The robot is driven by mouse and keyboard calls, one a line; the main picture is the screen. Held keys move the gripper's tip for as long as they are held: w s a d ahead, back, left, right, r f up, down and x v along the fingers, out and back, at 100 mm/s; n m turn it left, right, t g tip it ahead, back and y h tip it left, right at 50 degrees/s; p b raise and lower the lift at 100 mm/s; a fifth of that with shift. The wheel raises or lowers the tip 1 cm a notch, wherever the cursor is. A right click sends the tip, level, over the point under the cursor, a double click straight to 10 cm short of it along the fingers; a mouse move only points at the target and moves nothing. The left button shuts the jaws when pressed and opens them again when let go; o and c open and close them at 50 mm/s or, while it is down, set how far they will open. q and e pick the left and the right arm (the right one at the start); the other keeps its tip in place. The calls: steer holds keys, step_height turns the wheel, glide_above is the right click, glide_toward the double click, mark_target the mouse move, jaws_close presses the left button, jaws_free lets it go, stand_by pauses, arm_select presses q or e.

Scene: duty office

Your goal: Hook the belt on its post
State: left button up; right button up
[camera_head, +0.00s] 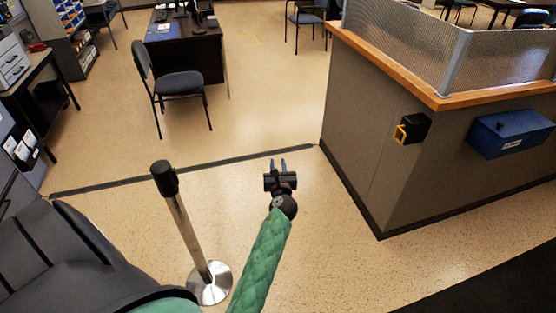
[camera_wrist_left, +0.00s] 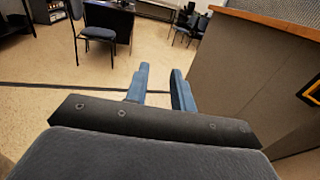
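The belt's black housing (camera_head: 416,127) is fixed to the side of the counter, with a yellow end piece (camera_head: 401,132) at its left. No length of belt is seen drawn out. A yellow-edged part also shows at the right edge of the left wrist view (camera_wrist_left: 312,87). The post (camera_head: 184,222) stands upright on a round base, with a black head (camera_head: 164,178). My left gripper (camera_head: 277,163) is between post and counter, apart from both. Its blue fingers (camera_wrist_left: 160,88) are apart, with nothing between them. My right gripper is not in view.
The grey counter (camera_head: 364,140) with a wooden top fills the right side. A blue box (camera_head: 510,133) hangs on it, right of the housing. A dark strip (camera_head: 230,161) crosses the floor. A chair (camera_head: 178,84) and a desk (camera_head: 186,45) stand behind. The floor between post and counter is clear.

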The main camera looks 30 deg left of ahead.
arm_select(q)
steer(key=shift+x, duration=1)
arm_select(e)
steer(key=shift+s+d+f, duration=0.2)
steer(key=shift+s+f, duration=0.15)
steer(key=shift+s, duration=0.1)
arm_select(q)
steer(key=shift+s+a, duration=0.1)
jaws_close()
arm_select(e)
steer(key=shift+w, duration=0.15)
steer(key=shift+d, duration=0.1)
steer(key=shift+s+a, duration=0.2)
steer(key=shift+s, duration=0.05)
